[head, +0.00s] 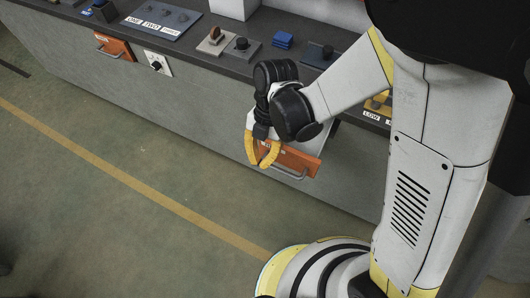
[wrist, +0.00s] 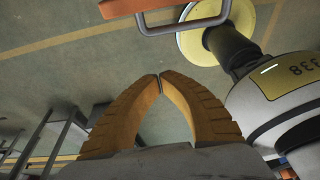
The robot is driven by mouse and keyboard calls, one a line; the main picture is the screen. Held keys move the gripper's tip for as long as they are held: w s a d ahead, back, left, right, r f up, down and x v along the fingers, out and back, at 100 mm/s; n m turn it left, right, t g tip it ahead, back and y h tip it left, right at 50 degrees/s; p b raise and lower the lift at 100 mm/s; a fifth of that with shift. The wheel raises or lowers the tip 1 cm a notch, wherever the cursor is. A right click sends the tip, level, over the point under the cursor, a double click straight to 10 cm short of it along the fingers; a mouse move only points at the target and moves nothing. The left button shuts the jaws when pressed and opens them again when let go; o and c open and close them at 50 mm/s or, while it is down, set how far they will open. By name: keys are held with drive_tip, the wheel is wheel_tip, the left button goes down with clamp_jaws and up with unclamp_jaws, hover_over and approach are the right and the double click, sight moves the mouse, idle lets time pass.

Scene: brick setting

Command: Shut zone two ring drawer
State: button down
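An orange-fronted drawer (head: 300,162) with a grey bar handle (head: 289,174) stands pulled out from the grey counter in the head view, partly hidden behind my arm. I cannot read its label, so I cannot tell its zone. My gripper (head: 261,166) has yellow fingers and is in front of the drawer's left end, apart from the handle as far as I can tell. In the wrist view my gripper's fingertips (wrist: 159,76) meet with nothing between them. The drawer's orange edge (wrist: 125,7) and its handle (wrist: 185,26) show at the top of that view.
A second orange drawer (head: 116,47) sits at the counter's left, beside a white plate with a black knob (head: 157,66). Blocks and a panel labelled ONE and TWO (head: 160,20) lie on the dark countertop (head: 205,58). The green floor (head: 120,150) in front is clear.

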drive_tip(key=b+x, duration=0.5)
drive_tip(key=x, duration=0.5)
drive_tip(key=w, duration=0.1)
drive_tip(key=w+d+r, duration=0.1)
drive_tip(key=w, duration=0.2)
drive_tip(key=shift+d+r, duration=0.25)
drive_tip(key=shift+d, duration=0.05)
drive_tip(key=shift+w, duration=0.1)
